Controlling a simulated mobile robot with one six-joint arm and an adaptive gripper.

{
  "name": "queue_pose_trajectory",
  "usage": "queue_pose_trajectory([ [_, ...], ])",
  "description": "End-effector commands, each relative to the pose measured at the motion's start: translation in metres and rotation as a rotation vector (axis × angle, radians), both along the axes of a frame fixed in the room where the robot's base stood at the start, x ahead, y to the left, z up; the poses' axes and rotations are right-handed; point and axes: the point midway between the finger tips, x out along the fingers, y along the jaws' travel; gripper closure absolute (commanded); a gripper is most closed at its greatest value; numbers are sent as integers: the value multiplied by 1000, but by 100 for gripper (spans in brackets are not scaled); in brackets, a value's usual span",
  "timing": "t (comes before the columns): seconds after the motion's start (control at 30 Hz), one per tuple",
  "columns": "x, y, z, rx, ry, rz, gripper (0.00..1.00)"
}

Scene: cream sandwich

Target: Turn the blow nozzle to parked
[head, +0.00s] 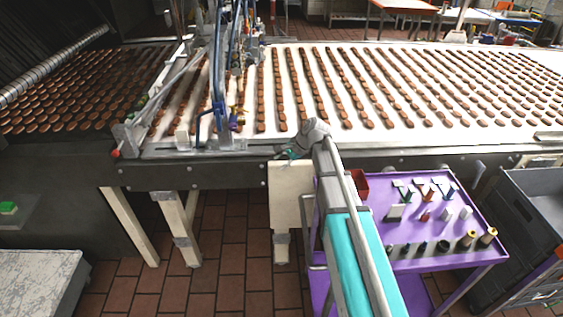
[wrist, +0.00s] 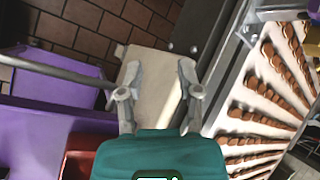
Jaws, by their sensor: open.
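A blue bent piece (head: 205,122) and a small brass-coloured piece (head: 238,110) sit on the frame over the belt's near edge in the head view. Which part is the blow nozzle, and how it is turned, I cannot tell. My gripper (wrist: 158,82) is open and empty in the wrist view, with a cream panel behind its fingers. In the head view my gripper (head: 290,154) is small and partly hidden, beside the belt's front edge, to the right of and lower in the picture than the blue piece. It appears apart from it.
The belt (head: 290,110) carries rows of brown biscuits; it also shows in the wrist view (wrist: 235,125). A purple cart (head: 400,262) with small parts and a red bin (head: 360,184) stands at right. A grey crate (head: 530,200) is beside it. Tiled floor (head: 225,240) lies below.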

Motion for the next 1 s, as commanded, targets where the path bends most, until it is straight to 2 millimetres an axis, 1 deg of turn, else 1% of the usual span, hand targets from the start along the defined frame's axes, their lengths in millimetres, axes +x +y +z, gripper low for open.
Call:
queue_pose_trajectory([
  [0.07,0,0,0,0,0,0,54],
  [0.17,1,0,0,0,-2,0,71],
  [0.3,5,1,-5,-16,-34,2,97],
  [0.33,7,2,-7,-22,-48,3,100],
  [0.47,19,5,-17,-68,-143,13,100],
  [0.57,34,8,-26,-125,-254,26,100],
  [0.7,58,13,-36,-231,-447,54,100],
  [0.83,79,18,-39,-344,-638,88,100],
  [1.0,102,28,-36,-502,-884,139,100],
])
